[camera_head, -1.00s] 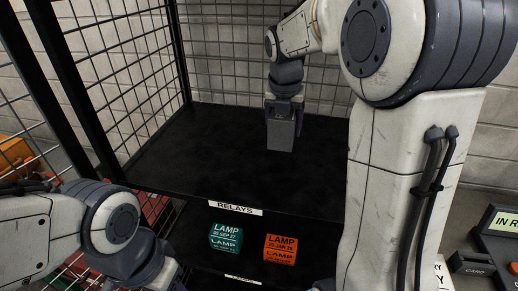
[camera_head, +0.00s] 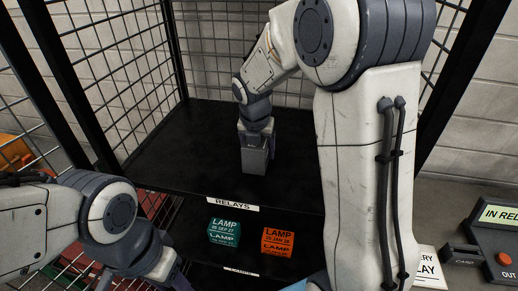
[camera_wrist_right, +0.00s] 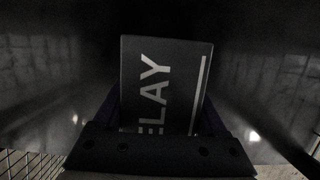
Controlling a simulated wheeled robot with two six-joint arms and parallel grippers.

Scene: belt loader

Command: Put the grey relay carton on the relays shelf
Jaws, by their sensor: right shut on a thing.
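The grey relay carton (camera_head: 255,158) is in my right gripper (camera_head: 256,146), over the black relays shelf (camera_head: 180,150). In the right wrist view the carton (camera_wrist_right: 165,85) shows dark, with pale letters "ELAY", between the fingers. My right gripper is shut on it. I cannot tell whether the carton's bottom touches the shelf. The shelf bears a "RELAYS" label (camera_head: 231,204) on its front edge. My left gripper (camera_head: 170,284) is only partly in view at the bottom edge, and its jaws cannot be made out.
On the lower shelf stand a green lamp carton (camera_head: 224,232) and an orange lamp carton (camera_head: 277,242). Black posts and wire mesh enclose the rack's left and back. A device with a lit display (camera_head: 497,214) is at the right. The relays shelf is bare left of the carton.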

